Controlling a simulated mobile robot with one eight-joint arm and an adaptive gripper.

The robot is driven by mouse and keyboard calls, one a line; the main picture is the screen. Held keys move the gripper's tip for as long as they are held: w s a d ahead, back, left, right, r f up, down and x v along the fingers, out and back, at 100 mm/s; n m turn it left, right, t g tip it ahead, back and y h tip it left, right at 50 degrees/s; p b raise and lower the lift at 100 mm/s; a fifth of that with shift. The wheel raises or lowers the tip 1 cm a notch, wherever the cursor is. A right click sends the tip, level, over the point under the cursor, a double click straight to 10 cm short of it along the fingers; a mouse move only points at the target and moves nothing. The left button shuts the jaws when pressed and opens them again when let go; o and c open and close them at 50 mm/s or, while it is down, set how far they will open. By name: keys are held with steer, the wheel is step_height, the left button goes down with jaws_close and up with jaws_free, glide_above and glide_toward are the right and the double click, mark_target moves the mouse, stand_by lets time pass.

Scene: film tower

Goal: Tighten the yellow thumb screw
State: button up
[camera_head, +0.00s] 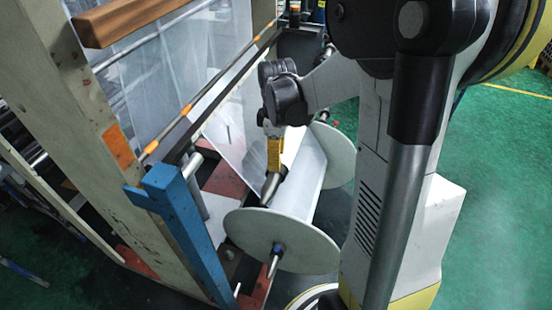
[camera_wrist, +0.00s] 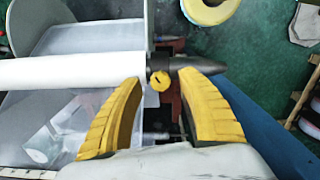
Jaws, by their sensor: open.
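The yellow thumb screw (camera_wrist: 160,81) shows in the wrist view as a small round knob with a dark slot. It sits on a dark shaft (camera_wrist: 205,67) beside the end of a white roll (camera_wrist: 75,71). My gripper (camera_wrist: 163,77) is open, with one yellow ribbed finger on each side of the screw in the picture. I see a gap on both sides, and the depth between fingertips and screw is hard to tell. In the head view my gripper (camera_head: 273,150) points down above the shaft area, and the screw cannot be made out.
A large white disc (camera_head: 255,228) on a reel stands close below my gripper. A blue post (camera_head: 190,225) and a beige frame (camera_head: 75,110) stand to the left. Clear film (camera_head: 235,125) hangs behind. Green floor (camera_head: 490,210) is open on the right.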

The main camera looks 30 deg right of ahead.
steer(key=shift+f, duration=0.3)
jaws_close()
stand_by(0.3)
